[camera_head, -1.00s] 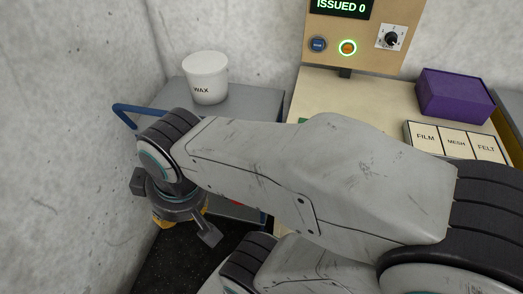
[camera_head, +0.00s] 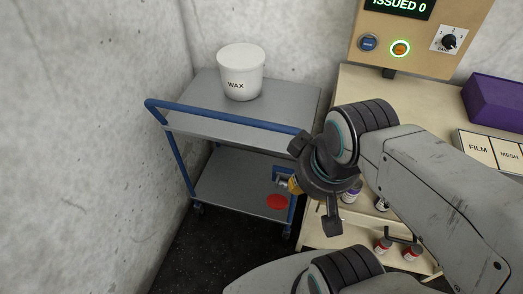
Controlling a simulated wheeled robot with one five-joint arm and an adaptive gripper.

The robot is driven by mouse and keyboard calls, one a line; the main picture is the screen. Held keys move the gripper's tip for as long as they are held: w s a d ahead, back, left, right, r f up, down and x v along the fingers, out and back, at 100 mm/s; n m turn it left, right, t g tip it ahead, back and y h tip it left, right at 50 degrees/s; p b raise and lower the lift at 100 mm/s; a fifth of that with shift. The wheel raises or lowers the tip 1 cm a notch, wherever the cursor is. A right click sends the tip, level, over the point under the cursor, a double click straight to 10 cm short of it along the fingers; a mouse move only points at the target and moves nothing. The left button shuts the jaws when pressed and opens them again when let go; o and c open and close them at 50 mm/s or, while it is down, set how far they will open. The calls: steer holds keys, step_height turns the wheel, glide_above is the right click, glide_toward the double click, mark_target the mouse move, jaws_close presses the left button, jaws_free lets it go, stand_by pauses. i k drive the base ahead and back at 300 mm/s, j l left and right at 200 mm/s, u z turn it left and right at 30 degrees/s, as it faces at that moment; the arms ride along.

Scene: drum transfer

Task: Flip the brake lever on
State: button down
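A grey cart (camera_head: 210,85) with a blue push handle (camera_head: 225,115) stands against the left wall. At its right end, by the front right leg, is a small blue-grey fitting (camera_head: 282,174) with a red round disc (camera_head: 277,202) below it. This looks like the brake, but the lever itself and its position cannot be made out clearly. My gripper (camera_head: 325,190) hangs just right of the fitting in the picture, seen from behind and above. It appears apart from the fitting.
A white WAX tub (camera_head: 241,72) stands on the cart's top. To the right is a cream bench (camera_head: 350,85) with a control panel (camera_head: 415,40), a purple box (camera_head: 497,103) and labelled FILM, MESH tiles (camera_head: 480,147). Red-capped bottles (camera_head: 383,245) stand low on the bench. Dark floor lies before the cart.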

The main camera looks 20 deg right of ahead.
mark_target(276, 202)
steer(key=j+u, duration=0.65)
steer(key=u, duration=0.25)
steer(key=i+j+u, duration=0.15)
steer(key=j+u, duration=0.15)
steer(key=u, duration=0.15)
steer(key=i+j+u, duration=0.1)
steer(key=j+u, duration=0.15)
steer(key=u, duration=0.2)
